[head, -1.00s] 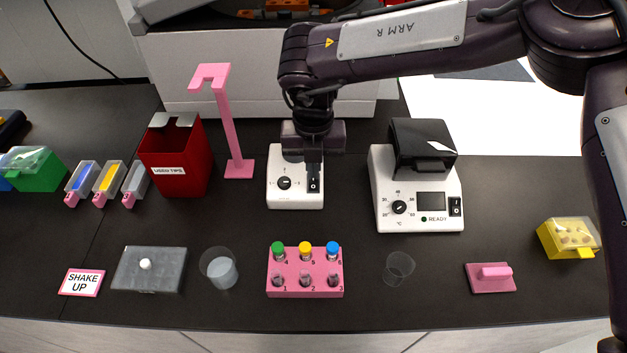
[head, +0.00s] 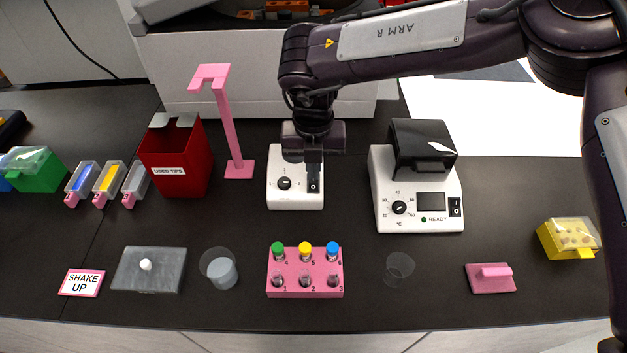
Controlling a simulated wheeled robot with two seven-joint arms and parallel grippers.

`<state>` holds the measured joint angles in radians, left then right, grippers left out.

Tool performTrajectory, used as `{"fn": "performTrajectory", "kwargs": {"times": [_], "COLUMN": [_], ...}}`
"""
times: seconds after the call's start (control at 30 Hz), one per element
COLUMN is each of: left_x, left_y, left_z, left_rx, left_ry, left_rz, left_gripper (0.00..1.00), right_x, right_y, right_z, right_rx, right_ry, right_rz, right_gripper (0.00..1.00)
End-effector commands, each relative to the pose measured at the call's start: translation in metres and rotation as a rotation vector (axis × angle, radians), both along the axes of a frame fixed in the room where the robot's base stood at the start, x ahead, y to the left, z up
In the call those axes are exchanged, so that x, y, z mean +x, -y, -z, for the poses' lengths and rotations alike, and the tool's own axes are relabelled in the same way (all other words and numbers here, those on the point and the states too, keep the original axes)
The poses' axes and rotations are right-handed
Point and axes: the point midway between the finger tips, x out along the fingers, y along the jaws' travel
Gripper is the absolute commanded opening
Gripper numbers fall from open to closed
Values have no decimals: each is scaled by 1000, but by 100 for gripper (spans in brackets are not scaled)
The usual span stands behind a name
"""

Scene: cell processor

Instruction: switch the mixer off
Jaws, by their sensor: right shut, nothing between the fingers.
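The mixer (head: 296,201) is a small white box with a black dial (head: 284,183) and a black rocker switch (head: 314,187) on its front right. My right gripper (head: 314,170) reaches down over the mixer from above, shut and empty. Its fingertips are at the upper part of the switch; I cannot tell whether they touch it. The gripper and wrist hide the top of the mixer. The switch's on or off position is too small to tell. My left gripper is not in view.
A white heater with a black lid (head: 418,214) stands right of the mixer. A pink stand (head: 229,130) and a red used-tips bin (head: 178,160) stand to the left. A pink rack (head: 305,293) with capped tubes stands in front, with bare black bench between.

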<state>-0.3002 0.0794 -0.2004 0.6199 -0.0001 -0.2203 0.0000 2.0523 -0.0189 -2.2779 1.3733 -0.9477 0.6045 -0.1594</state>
Motion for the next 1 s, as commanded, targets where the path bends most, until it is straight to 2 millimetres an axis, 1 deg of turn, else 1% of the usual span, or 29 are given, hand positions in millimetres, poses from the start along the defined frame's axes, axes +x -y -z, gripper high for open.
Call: {"fn": "performTrajectory", "kwargs": {"times": [0.6,1.0], "left_x": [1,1], "left_y": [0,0], "left_z": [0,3], "left_rx": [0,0], "left_ry": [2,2], "left_rz": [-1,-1], "left_gripper": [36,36], "right_x": [0,0], "right_y": [0,0], "right_z": [0,6], "right_rx": [0,0], "right_ry": [0,0], "right_rz": [0,0], "right_gripper": [0,0]}}
